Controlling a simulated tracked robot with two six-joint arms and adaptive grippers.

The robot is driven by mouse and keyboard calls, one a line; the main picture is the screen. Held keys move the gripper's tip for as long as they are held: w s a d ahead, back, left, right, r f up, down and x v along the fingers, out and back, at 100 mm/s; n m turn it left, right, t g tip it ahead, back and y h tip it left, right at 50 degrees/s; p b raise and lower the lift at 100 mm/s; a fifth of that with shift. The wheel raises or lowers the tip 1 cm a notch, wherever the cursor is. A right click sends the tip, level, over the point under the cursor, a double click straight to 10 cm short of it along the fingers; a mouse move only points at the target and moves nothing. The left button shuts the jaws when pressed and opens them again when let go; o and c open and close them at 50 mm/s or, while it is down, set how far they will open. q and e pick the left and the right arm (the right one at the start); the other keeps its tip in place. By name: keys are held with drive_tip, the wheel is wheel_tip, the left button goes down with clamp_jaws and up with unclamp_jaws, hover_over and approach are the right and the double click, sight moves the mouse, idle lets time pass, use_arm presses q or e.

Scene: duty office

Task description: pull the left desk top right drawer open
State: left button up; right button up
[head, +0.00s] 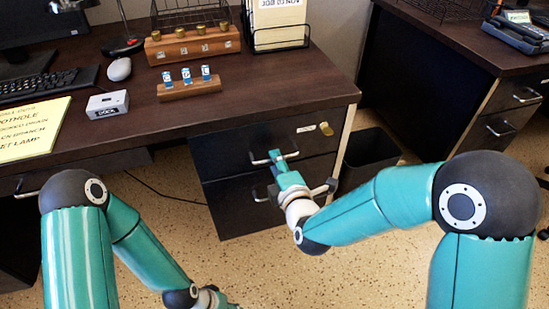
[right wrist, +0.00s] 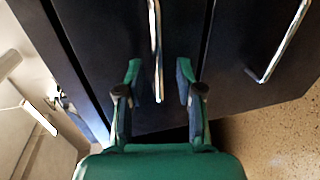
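The left desk's top right drawer (head: 230,149) has a dark front with a silver bar handle (head: 262,160), a brass lock and a small label. Its front looks flush with the drawer below, so it appears closed. My right gripper (head: 277,158) is at this handle. In the right wrist view, the handle (right wrist: 155,45) runs between the two spread fingers of the right gripper (right wrist: 159,78), with a gap visible on each side. My left arm reaches down to the bottom edge; only the base of its gripper shows there, and its fingers are out of frame.
The lower drawer (head: 235,205) has its own handle (head: 262,196), close to my right wrist; it also shows in the right wrist view (right wrist: 262,70). A black bin (head: 370,152) stands right of the drawers. Speckled floor in front is clear.

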drive_tip(key=shift+x, duration=1.2)
clamp_jaws()
